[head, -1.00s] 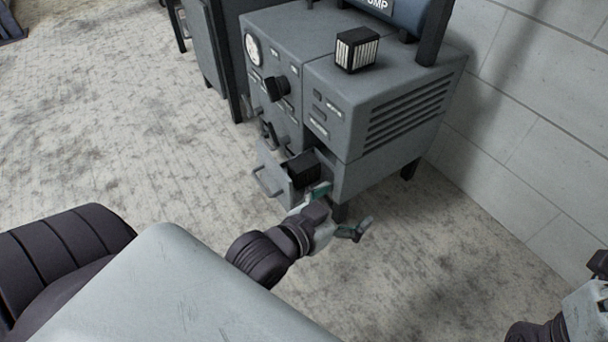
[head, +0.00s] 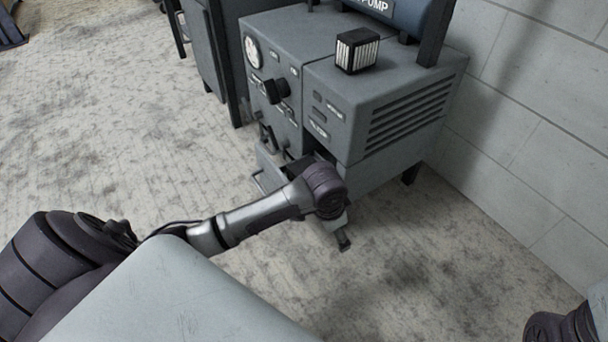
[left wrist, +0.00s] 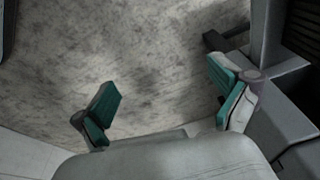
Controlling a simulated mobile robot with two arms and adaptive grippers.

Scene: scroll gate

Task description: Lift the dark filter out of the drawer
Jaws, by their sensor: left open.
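The open drawer (head: 268,160) sticks out low from the front of the grey machine, its handle toward the left. My left wrist now covers much of it in the head view, and the dark filter in it cannot be made out there. My left gripper (head: 341,236) points down beside the drawer, mostly hidden by its own wrist. In the left wrist view the gripper (left wrist: 164,104) is open and empty, with bare floor between its teal pads. A dark ribbed surface (left wrist: 305,28) shows at the right edge; I cannot tell if it is the filter.
A filter with pale pleats (head: 357,51) stands on top of the grey machine (head: 405,105). A pump tank (head: 404,10) is behind it. A block wall (head: 535,130) is at the right.

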